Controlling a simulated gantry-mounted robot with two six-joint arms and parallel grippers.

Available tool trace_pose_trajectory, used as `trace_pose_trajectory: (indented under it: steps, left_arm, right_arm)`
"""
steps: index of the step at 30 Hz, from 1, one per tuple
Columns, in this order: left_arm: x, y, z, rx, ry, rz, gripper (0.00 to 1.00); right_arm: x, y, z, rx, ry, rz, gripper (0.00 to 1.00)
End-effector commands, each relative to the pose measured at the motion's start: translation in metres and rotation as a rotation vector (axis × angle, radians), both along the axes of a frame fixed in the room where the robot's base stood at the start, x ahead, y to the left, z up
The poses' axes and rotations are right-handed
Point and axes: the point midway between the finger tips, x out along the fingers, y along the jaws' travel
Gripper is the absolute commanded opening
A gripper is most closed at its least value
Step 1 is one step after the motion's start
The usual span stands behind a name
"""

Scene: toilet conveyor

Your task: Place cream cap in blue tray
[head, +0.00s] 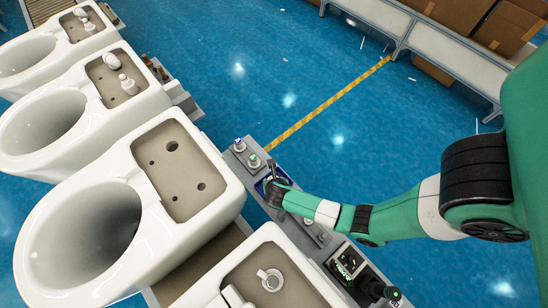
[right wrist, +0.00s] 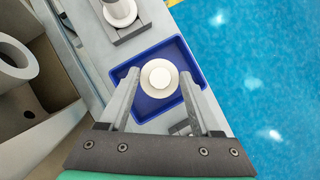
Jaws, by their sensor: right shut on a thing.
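The cream cap (right wrist: 159,78) is a round, pale disc with a raised centre. It sits between the fingertips of my right gripper (right wrist: 159,88) in the right wrist view. The gripper is shut on it. The blue tray (right wrist: 180,53) is directly beneath the cap, with its walls around it in that view; I cannot tell whether the cap touches the tray floor. In the head view my right gripper (head: 272,180) is at the blue tray (head: 261,187), and the cap is hidden there. My left gripper is not in view.
A grey ledge (head: 235,157) carries the tray and small fittings (head: 254,161) beside it. White toilets (head: 95,232) stand along the conveyor at left. A black device (head: 348,262) is at the ledge's near end. Blue floor lies open beyond.

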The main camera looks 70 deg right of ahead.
Motion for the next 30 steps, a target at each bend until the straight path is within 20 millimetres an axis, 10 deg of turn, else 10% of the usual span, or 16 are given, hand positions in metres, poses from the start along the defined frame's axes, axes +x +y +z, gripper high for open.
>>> trace_pose_trajectory:
  steps: [7,18,19,23,30]
  left_arm:
    - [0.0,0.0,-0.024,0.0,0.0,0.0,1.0]
    - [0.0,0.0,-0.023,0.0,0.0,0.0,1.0]
    - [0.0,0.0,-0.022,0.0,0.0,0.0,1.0]
    - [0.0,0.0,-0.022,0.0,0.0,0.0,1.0]
    - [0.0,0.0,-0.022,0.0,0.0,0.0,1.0]
  right_arm:
    - [0.0,0.0,-0.038,0.001,0.001,0.0,0.02]
    - [0.0,0.0,-0.04,0.001,0.0,0.0,0.02]
    - [0.0,0.0,-0.039,0.001,0.0,0.0,0.7]
    - [0.0,0.0,-0.039,0.001,0.0,0.0,0.93]
    - [0.0,0.0,-0.039,0.001,0.0,0.0,0.94]
